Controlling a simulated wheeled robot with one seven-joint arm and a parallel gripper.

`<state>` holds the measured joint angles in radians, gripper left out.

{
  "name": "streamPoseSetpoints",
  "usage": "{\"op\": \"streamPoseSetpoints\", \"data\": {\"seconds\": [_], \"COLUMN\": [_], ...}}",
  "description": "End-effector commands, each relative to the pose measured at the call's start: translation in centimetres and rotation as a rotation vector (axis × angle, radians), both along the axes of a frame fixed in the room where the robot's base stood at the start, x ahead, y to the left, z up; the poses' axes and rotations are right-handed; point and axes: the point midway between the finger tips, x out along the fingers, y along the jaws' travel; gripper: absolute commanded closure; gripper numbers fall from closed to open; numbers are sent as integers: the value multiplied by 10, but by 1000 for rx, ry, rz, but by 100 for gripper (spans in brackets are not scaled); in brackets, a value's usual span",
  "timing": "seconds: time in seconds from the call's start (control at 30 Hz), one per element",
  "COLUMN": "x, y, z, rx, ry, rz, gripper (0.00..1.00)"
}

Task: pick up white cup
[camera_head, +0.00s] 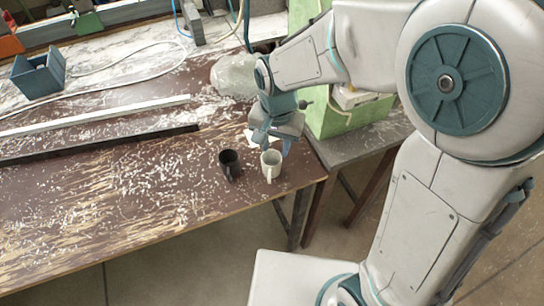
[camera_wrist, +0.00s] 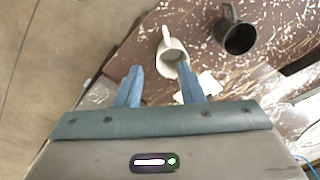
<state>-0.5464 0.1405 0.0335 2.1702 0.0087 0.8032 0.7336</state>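The white cup (camera_head: 271,168) stands upright near the right front corner of the brown bench. In the wrist view the white cup (camera_wrist: 171,47) lies just beyond my fingertips, mostly toward the right finger, with its handle pointing away from me. My gripper (camera_head: 272,143) is over the bench, just above and behind the cup in the head view. In the wrist view my gripper (camera_wrist: 160,71) has its two blue fingers spread apart with nothing held between them. The right fingertip overlaps the cup's near edge; I cannot tell whether they touch.
A black cup (camera_head: 229,165) stands close to the left of the white cup. A white and a black profile bar (camera_head: 95,146) lie farther left. A blue box (camera_head: 38,75) and a translucent bag (camera_head: 234,76) are behind. The bench edge is close at the right.

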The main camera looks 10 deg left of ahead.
Motion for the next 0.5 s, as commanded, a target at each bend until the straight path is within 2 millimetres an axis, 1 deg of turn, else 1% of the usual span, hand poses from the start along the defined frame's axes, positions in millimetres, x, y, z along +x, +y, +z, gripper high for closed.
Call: {"op": "streamPoseSetpoints", "data": {"seconds": [0.03, 0.1, 0.23, 0.5], "x": [-1, -2, -2, -3], "y": [8, 14, 18, 18], "z": [-4, -9, -24, -75], "rx": [-4, -6, -9, -10], "ry": [9, 13, 19, 19], "rz": [-1, -7, -10, -9], "gripper": [65, 65, 65, 65]}}
